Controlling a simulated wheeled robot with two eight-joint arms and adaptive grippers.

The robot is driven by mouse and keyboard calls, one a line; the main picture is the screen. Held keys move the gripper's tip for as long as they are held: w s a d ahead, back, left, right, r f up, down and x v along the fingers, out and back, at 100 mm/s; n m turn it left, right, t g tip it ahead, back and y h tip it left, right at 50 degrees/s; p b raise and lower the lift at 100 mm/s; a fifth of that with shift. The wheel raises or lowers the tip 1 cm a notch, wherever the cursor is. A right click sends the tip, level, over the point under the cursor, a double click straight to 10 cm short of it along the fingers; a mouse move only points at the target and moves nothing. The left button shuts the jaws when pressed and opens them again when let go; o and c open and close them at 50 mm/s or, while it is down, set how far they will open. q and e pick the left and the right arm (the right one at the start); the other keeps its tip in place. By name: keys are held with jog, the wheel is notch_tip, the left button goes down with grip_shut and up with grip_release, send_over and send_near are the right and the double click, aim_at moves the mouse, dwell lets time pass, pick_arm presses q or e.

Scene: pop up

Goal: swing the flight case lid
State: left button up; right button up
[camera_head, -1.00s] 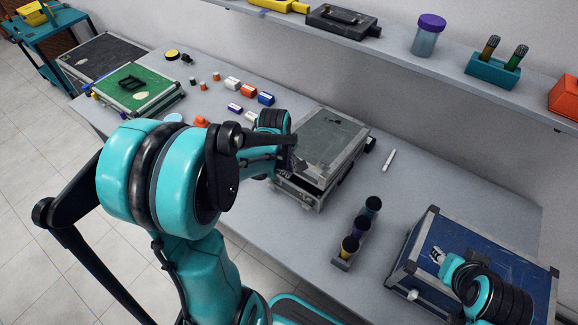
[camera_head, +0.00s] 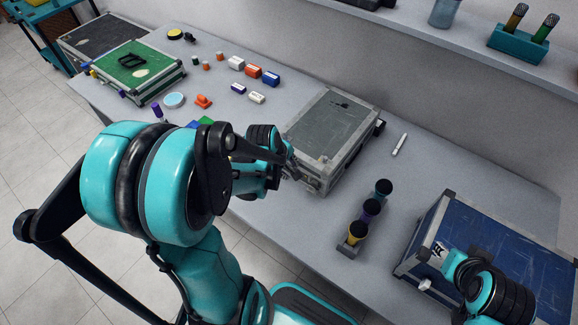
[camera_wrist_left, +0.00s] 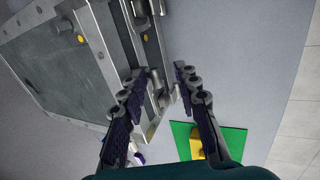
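A flight case with a scuffed grey lid (camera_head: 333,124) and metal edges stands in the middle of the table. Its lid looks down, lying flat on the body. My left gripper (camera_head: 289,168) is at the case's front left corner. In the left wrist view, the gripper's fingers (camera_wrist_left: 168,74) are spread apart, with the near finger overlapping the metal front edge of the case (camera_wrist_left: 138,45). I cannot tell whether it touches. My right arm shows at the lower right, over a blue-lidded case (camera_head: 500,255); its fingers cannot be made out.
A green-lidded case (camera_head: 125,70) and small coloured items lie to the left. A green sheet (camera_wrist_left: 228,145) lies below the gripper. A shelf (camera_head: 440,42) runs along the wall.

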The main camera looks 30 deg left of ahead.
pick_arm(q)
jog(key=shift+r, duration=0.2)
jog(key=v, duration=1.1)
jog(key=shift+s+r, duration=0.25)
jog(key=shift+r, duration=0.1)
jog(key=s+d+r+m+t, duration=0.1)
jog(key=s+d+m+t, duration=0.1)
jog(key=d+m, duration=0.9)
jog(key=s+m, duration=0.1)
jog(key=m, duration=0.4)
jog(key=shift+s+m, duration=0.3)
jog(key=shift+d+r, duration=0.1)
jog(key=shift+r, duration=0.05)
